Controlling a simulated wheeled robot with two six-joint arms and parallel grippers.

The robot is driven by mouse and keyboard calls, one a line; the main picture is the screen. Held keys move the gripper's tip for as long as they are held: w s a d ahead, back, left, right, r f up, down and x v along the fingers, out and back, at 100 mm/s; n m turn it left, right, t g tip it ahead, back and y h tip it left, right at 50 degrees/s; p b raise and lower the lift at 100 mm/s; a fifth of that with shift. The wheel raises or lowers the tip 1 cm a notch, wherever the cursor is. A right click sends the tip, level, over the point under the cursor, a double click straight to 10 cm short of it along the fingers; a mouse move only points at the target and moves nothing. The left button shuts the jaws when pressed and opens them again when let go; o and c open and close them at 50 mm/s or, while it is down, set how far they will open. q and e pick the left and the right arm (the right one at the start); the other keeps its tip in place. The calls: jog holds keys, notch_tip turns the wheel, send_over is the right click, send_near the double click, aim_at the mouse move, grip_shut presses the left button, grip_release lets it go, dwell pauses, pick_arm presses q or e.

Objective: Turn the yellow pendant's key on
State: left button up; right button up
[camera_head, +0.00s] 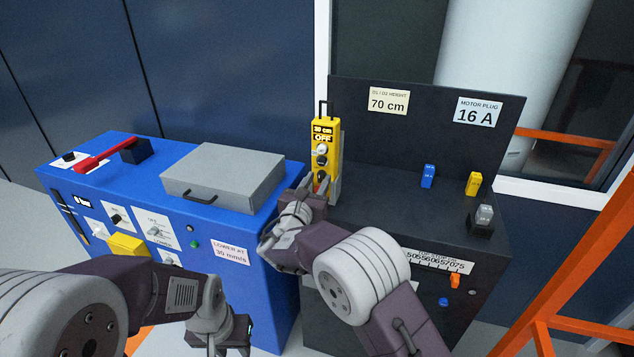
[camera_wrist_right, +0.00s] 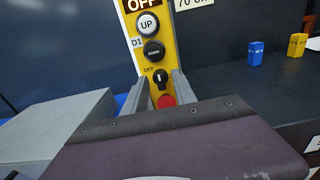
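The yellow pendant (camera_head: 325,133) stands upright at the left end of the black bench. Its display reads "30 cm" and "OFF". In the right wrist view the pendant (camera_wrist_right: 150,52) shows an UP button, a dark button below it, a small key switch (camera_wrist_right: 160,84) beside an "OFF" label, and a red button at the bottom. My right gripper (camera_head: 321,184) is at the pendant's lower front. In the wrist view its fingers (camera_wrist_right: 156,94) are apart, one on each side of the key; contact cannot be told. My left gripper (camera_head: 230,340) is low at the blue cabinet's front, its fingers unclear.
The blue cabinet (camera_head: 110,180) carries a grey lidded box (camera_head: 225,172) and a red lever (camera_head: 103,155). On the black bench (camera_head: 380,205) stand a blue block (camera_head: 428,176), a yellow block (camera_head: 473,184) and a clear-topped part (camera_head: 483,218). An orange frame (camera_head: 575,270) is at right.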

grip_shut()
jog(key=shift+f+m+b, duration=0.2)
jog(key=shift+m+b, duration=0.1)
jog(key=shift+b, duration=0.35)
jog(key=m+b, duration=0.4)
jog(key=b, duration=0.2)
jog(key=m+b, duration=0.4)
jog(key=b, duration=0.2)
jog(key=m+b, duration=0.4)
jog(key=b, duration=0.2)
jog(key=shift+d+f+m, duration=0.15)
jog(key=shift+f+m, duration=0.1)
jog(key=shift+m, duration=0.15)
jog(key=m+b, duration=0.2)
jog(key=shift+r+m, duration=0.1)
jog(key=shift+m, duration=0.3)
jog(key=shift+r+m+b, duration=0.1)
jog(key=shift+m+b, duration=0.7)
jog(key=shift+b, duration=0.05)
